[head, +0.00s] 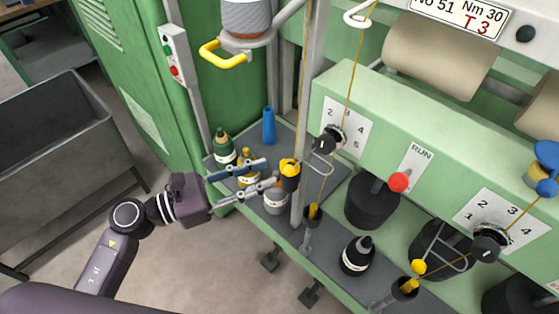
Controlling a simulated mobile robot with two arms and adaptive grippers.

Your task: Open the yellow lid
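A yellow cap (290,167) sits on a small dark cup beside the grey upright post, just beyond my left fingertips. It looks like the yellow lid, though I cannot be certain. My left gripper (271,172) reaches in from the left over the grey shelf, its two fingers apart. A bottle with a yellow top (246,156) stands on the shelf, partly hidden behind the fingers. I cannot tell whether the fingers touch the cap or the bottle. My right gripper is out of view.
A green bottle (223,146), a blue cone (268,125), a white jar (276,202) and a black bottle (357,256) stand on the shelf (325,265). The grey post (309,110) rises close to the fingertips. A grey bin (60,160) stands at left.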

